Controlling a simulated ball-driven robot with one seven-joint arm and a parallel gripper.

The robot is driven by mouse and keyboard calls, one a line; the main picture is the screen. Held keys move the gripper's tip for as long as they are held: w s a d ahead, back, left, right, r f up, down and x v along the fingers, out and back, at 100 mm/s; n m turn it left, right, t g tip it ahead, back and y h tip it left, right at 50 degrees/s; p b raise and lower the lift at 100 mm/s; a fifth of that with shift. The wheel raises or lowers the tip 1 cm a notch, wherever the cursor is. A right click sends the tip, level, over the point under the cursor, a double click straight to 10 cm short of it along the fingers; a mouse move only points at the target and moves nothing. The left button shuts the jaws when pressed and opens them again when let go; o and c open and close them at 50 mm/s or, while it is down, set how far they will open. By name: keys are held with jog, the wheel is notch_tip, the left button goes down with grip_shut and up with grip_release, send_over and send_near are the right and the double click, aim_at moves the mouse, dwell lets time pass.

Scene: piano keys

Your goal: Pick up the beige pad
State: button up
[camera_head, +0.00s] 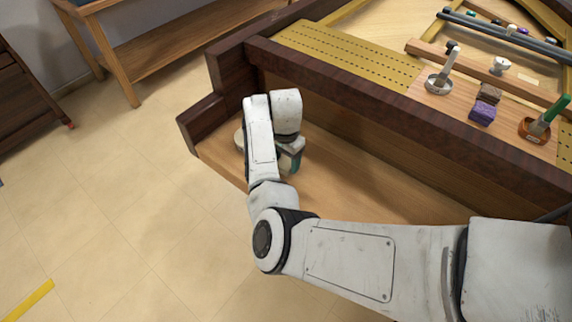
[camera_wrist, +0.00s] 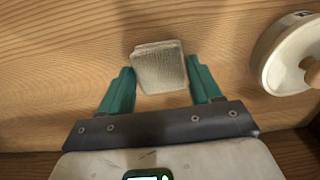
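The beige pad (camera_wrist: 159,68) shows in the wrist view as a small, rough, roughly square block on the wooden surface. My gripper (camera_wrist: 163,80) has two teal fingers spread apart, one on each side of the pad's lower part. Thin gaps of wood seem to show beside the pad, so the fingers look open. How high the fingers are above the wood is hard to tell. In the head view my gripper (camera_head: 292,160) reaches down over the wooden shelf of the piano case, and the pad is hidden behind my arm.
A round white dish (camera_wrist: 282,55) with a wooden knob stands right of the pad. The dark piano rail (camera_head: 340,85) rises behind the shelf (camera_head: 350,175). A purple block (camera_head: 482,114), a metal cup (camera_head: 438,84) and a brown cup (camera_head: 534,131) stand on the upper ledge.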

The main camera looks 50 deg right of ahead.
jog(key=c, duration=0.6)
jog(key=shift+r, duration=0.15)
jog(key=shift+c, duration=0.2)
jog(key=shift+r, duration=0.65)
jog(key=s+d+r+p, duration=0.2)
jog(key=s+r, duration=0.9)
jog(key=s, duration=0.2)
jog(key=shift+s+d+r, duration=0.25)
jog(key=shift+s+d, duration=0.1)
